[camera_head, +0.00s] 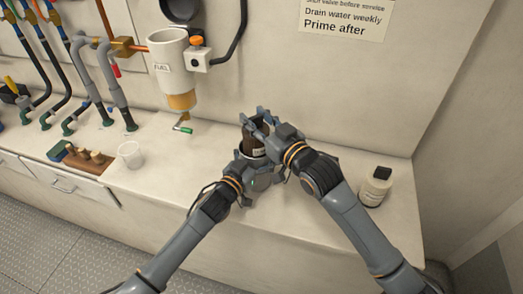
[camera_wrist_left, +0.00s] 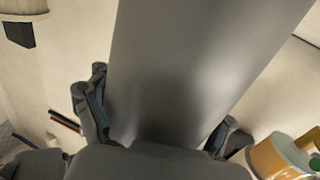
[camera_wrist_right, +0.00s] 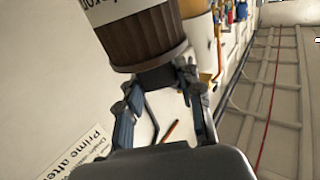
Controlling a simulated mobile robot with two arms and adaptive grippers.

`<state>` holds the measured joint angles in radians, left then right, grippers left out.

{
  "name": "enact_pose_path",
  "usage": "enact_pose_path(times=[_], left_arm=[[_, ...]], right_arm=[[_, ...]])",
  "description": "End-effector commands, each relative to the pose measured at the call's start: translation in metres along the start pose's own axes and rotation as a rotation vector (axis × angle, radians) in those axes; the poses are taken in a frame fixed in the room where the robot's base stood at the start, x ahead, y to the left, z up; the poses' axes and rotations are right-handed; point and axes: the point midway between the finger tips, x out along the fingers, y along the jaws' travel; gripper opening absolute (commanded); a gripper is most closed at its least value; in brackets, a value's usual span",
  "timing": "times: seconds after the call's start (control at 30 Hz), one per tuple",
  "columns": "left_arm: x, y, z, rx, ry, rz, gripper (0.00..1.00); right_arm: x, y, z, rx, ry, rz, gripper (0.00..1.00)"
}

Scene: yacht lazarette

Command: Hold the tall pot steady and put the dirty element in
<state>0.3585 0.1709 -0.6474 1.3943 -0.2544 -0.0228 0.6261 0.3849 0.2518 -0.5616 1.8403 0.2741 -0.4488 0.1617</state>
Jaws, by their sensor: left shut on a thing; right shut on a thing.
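The tall pot (camera_wrist_left: 200,60) is a smooth grey cylinder filling the middle of the left wrist view. My left gripper (camera_wrist_left: 160,120) is shut around it, one finger on each side. In the head view the pot is mostly hidden by my grippers. The dirty element (camera_wrist_right: 145,40) is a brown pleated cylinder with a white label, in the right wrist view. My right gripper (camera_wrist_right: 160,95) is shut on it; in the head view this gripper (camera_head: 257,122) is directly above the left one.
A fuel filter housing (camera_head: 168,55) with an amber bowl hangs on the wall, a green-tipped drain (camera_head: 185,130) below it. A clear cup (camera_head: 131,155) and a wooden block with pegs (camera_head: 88,158) are left on the bench. A labelled bottle (camera_head: 375,188) stands right, near my right arm.

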Motion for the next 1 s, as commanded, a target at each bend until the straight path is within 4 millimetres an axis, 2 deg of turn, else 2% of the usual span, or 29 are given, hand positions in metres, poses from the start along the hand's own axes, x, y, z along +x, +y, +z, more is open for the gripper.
enact_pose_path(times=[0.37, 0.4, 0.5, 0.53, 0.83, 1.0], left_arm=[[0.0, 0.0, 0.001, -0.001, -0.002, 0.0, 0.4], [0.0, 0.0, 0.001, -0.001, -0.002, 0.0, 0.4], [0.0, 0.0, 0.001, -0.001, -0.002, 0.0, 0.4], [0.0, 0.0, 0.001, -0.001, -0.002, 0.0, 0.4], [0.0, 0.0, 0.001, -0.001, -0.001, 0.0, 0.4], [0.0, 0.0, 0.001, -0.001, -0.001, 0.0, 0.4]], right_arm=[[0.0, 0.0, 0.003, -0.001, 0.002, 0.0, 0.0], [0.0, 0.0, 0.003, -0.001, 0.002, 0.0, 0.4], [0.0, 0.0, 0.003, -0.001, 0.002, 0.0, 0.6], [0.0, 0.0, 0.003, -0.001, 0.002, 0.0, 0.62], [-0.001, 0.0, 0.005, 0.0, -0.002, 0.0, 0.62], [-0.018, 0.0, 0.006, 0.0, -0.002, 0.001, 0.62]])
